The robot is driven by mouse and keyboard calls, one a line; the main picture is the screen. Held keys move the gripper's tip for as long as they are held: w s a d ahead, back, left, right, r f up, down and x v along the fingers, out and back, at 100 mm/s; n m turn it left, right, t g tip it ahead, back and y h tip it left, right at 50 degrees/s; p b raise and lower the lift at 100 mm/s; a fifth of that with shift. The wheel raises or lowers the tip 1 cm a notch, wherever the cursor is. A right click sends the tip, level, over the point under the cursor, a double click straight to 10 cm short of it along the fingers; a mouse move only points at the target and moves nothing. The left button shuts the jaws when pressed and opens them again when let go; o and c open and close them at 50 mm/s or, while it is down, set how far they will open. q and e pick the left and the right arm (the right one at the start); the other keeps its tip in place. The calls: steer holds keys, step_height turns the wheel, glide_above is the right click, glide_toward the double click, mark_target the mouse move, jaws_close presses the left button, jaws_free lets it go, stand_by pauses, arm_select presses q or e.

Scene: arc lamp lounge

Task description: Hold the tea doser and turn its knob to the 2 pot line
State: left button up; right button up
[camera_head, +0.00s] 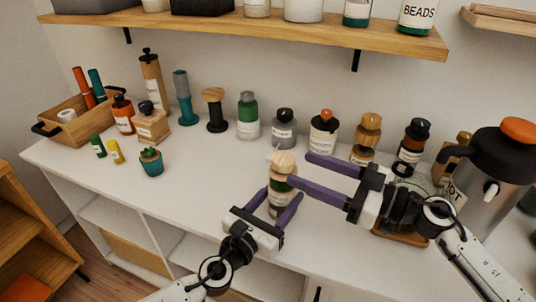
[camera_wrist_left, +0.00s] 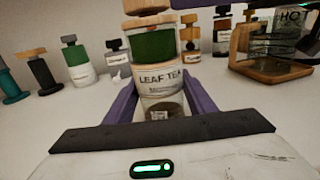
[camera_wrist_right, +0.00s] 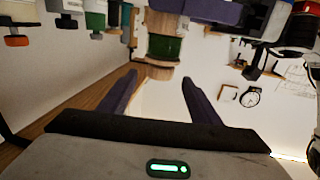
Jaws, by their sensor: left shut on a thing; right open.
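The tea doser (camera_head: 281,183) stands upright near the front of the white counter, with a pale wooden knob (camera_head: 284,161) on top. In the left wrist view it shows a dark green band and a LEAF TEA label (camera_wrist_left: 158,79). My left gripper (camera_head: 277,200) is shut on its lower body, one purple finger on each side. My right gripper (camera_head: 300,169) is open beside the knob, its fingers pointing toward the doser's top. In the right wrist view the doser's green band (camera_wrist_right: 164,47) lies beyond the open fingertips. I cannot make out the 2 pot line.
A row of bottles and jars, such as a green-topped one (camera_head: 249,117), stands along the wall. A kettle (camera_head: 497,178) is at the right, near my right arm. A small potted plant (camera_head: 151,162) stands left. The counter between plant and doser is clear.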

mark_target(273, 157)
steer(key=x, duration=1)
steer(key=shift+a, duration=0.2)
steer(key=c, duration=1.1)
